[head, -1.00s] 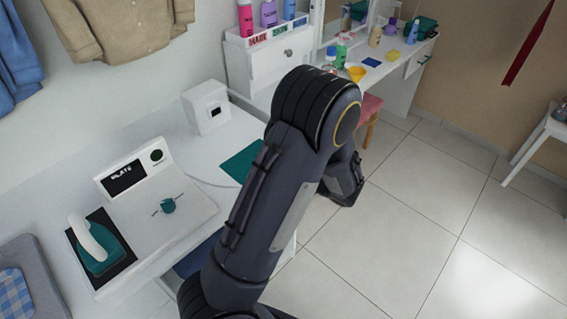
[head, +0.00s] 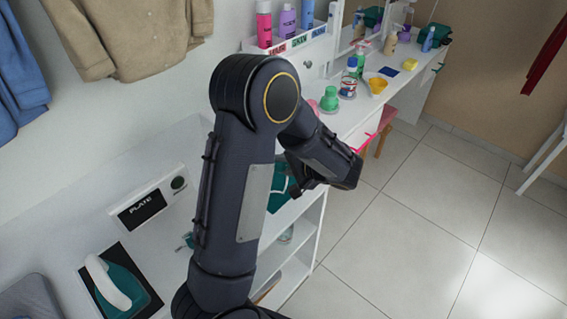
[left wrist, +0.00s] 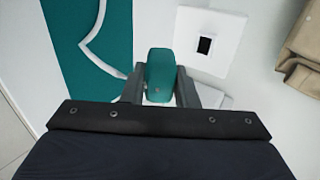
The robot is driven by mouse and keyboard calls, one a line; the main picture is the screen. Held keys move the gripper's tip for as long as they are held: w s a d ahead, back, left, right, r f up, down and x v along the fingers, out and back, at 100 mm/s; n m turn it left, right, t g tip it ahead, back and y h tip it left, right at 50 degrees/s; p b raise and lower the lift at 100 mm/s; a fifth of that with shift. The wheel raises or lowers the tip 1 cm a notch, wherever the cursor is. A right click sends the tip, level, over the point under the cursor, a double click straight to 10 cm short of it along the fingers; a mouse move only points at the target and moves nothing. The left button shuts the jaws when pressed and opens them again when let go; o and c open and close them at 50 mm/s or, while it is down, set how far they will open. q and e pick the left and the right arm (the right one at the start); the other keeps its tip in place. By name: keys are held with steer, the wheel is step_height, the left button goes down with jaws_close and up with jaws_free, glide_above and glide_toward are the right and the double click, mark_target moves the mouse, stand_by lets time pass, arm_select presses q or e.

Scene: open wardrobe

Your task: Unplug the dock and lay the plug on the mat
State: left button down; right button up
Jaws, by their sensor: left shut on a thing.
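My left gripper (head: 296,187) reaches in over the counter, beside the teal mat (head: 281,190). In the left wrist view, its two fingers (left wrist: 160,80) are shut on a teal plug (left wrist: 160,66). The teal mat (left wrist: 88,35) lies at left there, with a white cord (left wrist: 97,50) looping over it toward the plug. A white box with a black square socket (left wrist: 205,45) is to the right of the plug, with a gap between them. In the head view my arm hides the box. My right gripper is not in view.
A teal iron (head: 122,285) with a white handle rests on a black pad at lower left. Open shelves (head: 290,265) are below the counter. A vanity with bottles and cups stands at the back. Shirts hang at upper left.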

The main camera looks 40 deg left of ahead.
arm_select(q)
steer(key=shift+a+f+b, duration=0.15)
steer(key=shift+f+b, duration=0.2)
steer(key=shift+f, duration=0.6)
steer(key=shift+f+b, duration=0.7)
steer(key=shift+f, duration=1.1)
steer(key=c, duration=1.1)
jaws_free()
steer(key=shift+o, duration=0.2)
steer(key=shift+c, duration=0.2)
steer(key=shift+o, duration=1.2)
steer(key=shift+f, duration=0.1)
steer(key=shift+s+f, duration=0.1)
steer(key=shift+c, duration=0.5)
